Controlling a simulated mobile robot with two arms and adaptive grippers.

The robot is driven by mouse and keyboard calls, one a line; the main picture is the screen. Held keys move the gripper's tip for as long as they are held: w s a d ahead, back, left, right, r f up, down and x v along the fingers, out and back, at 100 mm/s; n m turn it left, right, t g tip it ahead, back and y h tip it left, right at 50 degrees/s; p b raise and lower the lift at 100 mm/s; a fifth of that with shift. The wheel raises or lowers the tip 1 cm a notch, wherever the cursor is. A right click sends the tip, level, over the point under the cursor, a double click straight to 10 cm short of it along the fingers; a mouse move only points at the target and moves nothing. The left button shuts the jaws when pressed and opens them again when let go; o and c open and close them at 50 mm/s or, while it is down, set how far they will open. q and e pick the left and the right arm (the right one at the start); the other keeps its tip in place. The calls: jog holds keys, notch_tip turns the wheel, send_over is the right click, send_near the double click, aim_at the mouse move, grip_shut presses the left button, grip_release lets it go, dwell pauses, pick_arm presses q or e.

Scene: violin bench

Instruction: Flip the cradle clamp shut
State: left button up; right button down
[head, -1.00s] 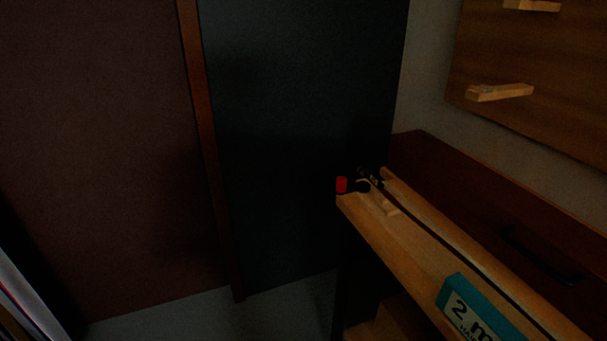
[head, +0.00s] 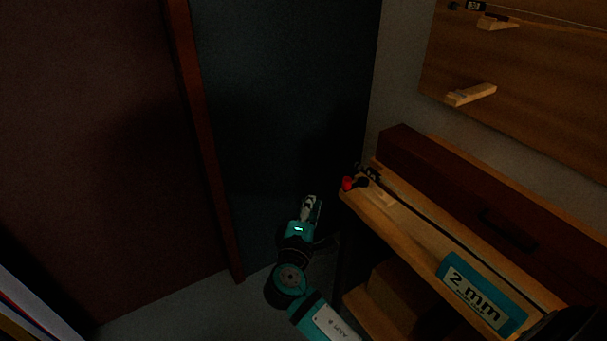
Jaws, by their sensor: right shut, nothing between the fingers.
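The cradle clamp (head: 362,182) is a small black fitting with a red tip at the far left end of the wooden bench in the head view. It is small and dark, so I cannot tell its lever position. My right gripper (head: 311,204) is shut and empty. It points up, to the left of the bench end and a little lower in the picture than the clamp, apart from it. My left gripper is not in view.
A teal "2 mm" label block (head: 481,294) lies on the bench (head: 425,232). A dark red case (head: 455,190) with a handle lies behind. A wooden wall board (head: 545,90) carries pegs. A dark door panel (head: 285,110) stands behind my gripper.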

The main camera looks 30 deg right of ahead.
jog(key=shift+w+a+r, duration=0.1)
jog(key=shift+w+r, duration=0.05)
jog(key=shift+r, duration=0.1)
jog(key=p+x, duration=0.1)
jog(key=x, duration=0.9)
jog(key=s+d+p, duration=0.1)
jog(key=s+d, duration=0.1)
jog(key=s, duration=0.1)
jog(key=shift+s+d+p, duration=0.1)
jog(key=shift+s+p, duration=0.2)
jog(key=shift+p, duration=0.1)
